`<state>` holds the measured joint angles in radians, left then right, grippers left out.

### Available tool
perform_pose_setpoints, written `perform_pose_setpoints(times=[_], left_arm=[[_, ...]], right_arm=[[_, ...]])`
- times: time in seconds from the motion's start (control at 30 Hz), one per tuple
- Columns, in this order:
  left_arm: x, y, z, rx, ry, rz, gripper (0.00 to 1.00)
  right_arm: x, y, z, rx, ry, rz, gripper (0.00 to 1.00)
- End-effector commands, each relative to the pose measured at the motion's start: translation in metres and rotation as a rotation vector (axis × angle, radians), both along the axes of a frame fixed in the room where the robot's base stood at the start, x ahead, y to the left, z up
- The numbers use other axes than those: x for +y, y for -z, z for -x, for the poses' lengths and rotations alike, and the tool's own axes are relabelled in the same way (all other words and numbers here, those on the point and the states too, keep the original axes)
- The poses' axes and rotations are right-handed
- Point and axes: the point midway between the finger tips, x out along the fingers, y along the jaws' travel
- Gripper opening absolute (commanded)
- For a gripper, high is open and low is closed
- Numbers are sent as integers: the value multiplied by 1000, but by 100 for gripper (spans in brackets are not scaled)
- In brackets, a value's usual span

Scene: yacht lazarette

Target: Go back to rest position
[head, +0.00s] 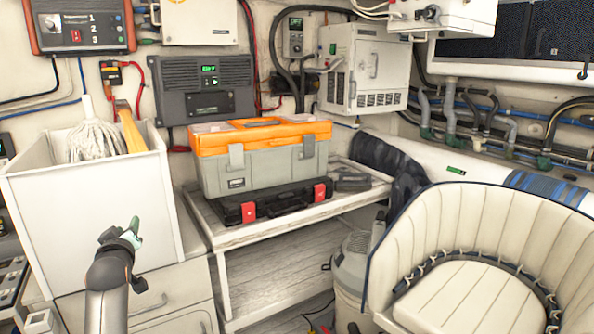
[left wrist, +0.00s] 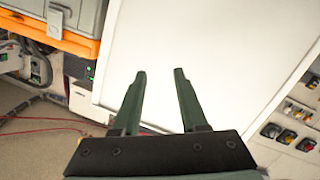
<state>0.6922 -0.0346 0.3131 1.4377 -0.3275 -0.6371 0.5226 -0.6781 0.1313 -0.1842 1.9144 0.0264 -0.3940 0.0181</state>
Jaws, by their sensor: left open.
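My left gripper (head: 131,231) is raised in front of the white bin at the left of the head view. In the left wrist view its two dark green fingers (left wrist: 160,95) stand apart with nothing between them. The pale front of the white bin (left wrist: 215,50) fills most of the space beyond the fingers. I cannot tell the exact gap between the fingertips and the bin. My right gripper is in neither view.
The white bin (head: 100,205) holds a mop head (head: 92,142). An orange and grey toolbox (head: 265,165) sits on a black case (head: 275,203) on a white bench (head: 228,236). A cream seat (head: 460,300) stands at the right. Cabinet drawers (head: 165,295) lie below the bin.

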Motion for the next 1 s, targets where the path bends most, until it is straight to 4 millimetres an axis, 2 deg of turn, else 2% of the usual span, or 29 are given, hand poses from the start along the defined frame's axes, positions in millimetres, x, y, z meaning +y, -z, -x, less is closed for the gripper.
perform_pose_setpoints(times=[0.03,0.1,0.27,0.37,0.47,0.6,0.7,0.8,0.9,1.0], left_arm=[[-7,33,11,50,22,-43,42],[-18,71,26,105,62,-99,42],[-50,154,70,230,170,-209,42],[-72,203,106,306,250,-266,42],[-97,249,148,379,339,-309,42],[-134,303,216,472,470,-346,42],[-162,334,271,534,568,-356,42],[-186,354,322,584,655,-352,42],[-206,366,362,618,721,-341,42],[-218,372,389,639,762,-330,42]], right_arm=[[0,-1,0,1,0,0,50],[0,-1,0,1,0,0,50],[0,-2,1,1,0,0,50],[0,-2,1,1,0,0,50],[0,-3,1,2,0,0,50],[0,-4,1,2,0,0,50],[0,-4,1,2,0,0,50],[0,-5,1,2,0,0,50],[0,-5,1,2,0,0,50],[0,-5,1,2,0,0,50]])
